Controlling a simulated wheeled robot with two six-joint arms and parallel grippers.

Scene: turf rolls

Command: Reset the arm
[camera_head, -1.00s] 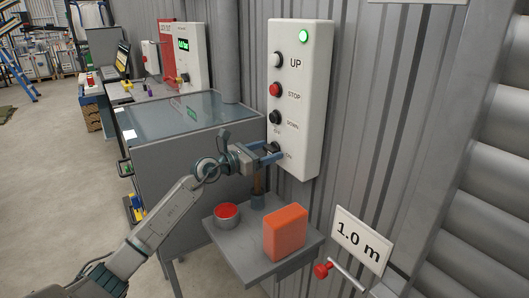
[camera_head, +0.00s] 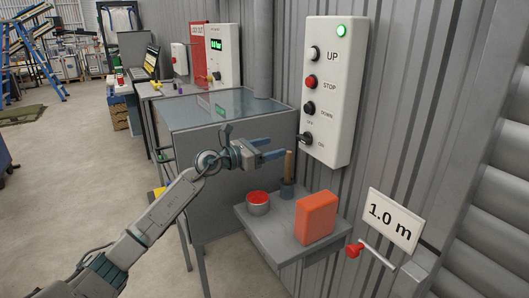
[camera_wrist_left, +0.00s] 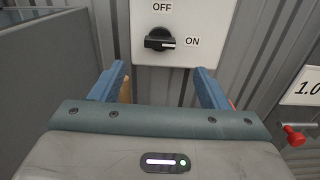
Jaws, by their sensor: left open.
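My left gripper (camera_head: 272,149) is open and empty in the head view, in front of the wall and above the small shelf. It is apart from the white control box (camera_head: 331,90), to the left of its rotary switch (camera_head: 305,139). In the left wrist view the two blue fingers (camera_wrist_left: 158,88) stand apart with nothing between them. Beyond them the black rotary switch (camera_wrist_left: 160,40) shows, its pointer toward ON. The box carries UP, STOP and DOWN buttons and a lit green lamp. My right gripper is not in view.
The grey shelf (camera_head: 284,246) holds a red-topped tin (camera_head: 258,203), an orange block (camera_head: 316,217) and a wooden-handled brush (camera_head: 288,177). A grey glass-topped cabinet (camera_head: 228,111) stands behind my arm. A 1.0 m sign (camera_head: 393,221) and red-handled lever (camera_head: 355,250) are at right.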

